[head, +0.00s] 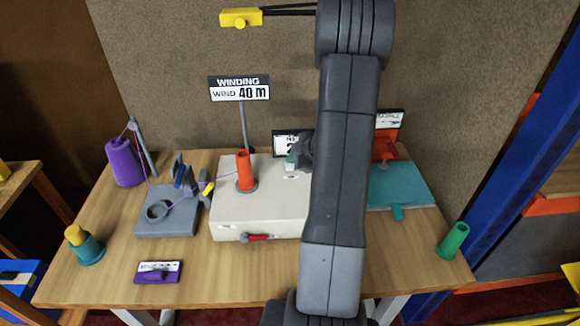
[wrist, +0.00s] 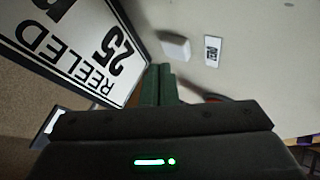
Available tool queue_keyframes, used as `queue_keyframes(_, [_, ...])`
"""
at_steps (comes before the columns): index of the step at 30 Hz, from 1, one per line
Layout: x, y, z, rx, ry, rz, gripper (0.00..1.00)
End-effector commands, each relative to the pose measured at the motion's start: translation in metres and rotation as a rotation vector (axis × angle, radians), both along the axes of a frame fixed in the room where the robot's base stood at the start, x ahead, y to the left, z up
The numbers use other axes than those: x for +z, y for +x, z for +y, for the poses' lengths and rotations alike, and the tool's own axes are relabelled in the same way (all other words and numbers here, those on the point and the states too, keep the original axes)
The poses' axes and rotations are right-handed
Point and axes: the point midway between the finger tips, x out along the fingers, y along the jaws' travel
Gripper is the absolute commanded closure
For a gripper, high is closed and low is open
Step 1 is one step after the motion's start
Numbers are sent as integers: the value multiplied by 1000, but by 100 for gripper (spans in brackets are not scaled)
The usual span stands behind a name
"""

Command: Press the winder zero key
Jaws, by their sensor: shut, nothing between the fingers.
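The winder (head: 260,213) is a cream box on the table in the head view, with an orange cone on top. Its top fills the right of the wrist view (wrist: 265,75). A small white raised key (wrist: 175,47) stands on it beside a small label (wrist: 212,50) whose text I cannot read surely. My gripper (wrist: 160,72) is shut and empty, its green fingers close to the key; a gap seems to remain, but contact is hard to judge. In the head view my gripper (head: 292,158) is over the back of the winder, partly hidden by my arm.
A "REELED 25" display (wrist: 80,45) stands close beside my fingers. A "WIND 40 m" sign (head: 239,88) rises on a post behind the winder. The orange cone (head: 245,172) stands left of my gripper, with purple yarn running to it. A teal box (head: 405,188) is at right.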

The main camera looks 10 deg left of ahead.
Motion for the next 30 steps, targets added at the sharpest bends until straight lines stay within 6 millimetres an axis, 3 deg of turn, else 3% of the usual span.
queue_keyframes(30, [-9, 0, 0, 0, 0, 0, 100])
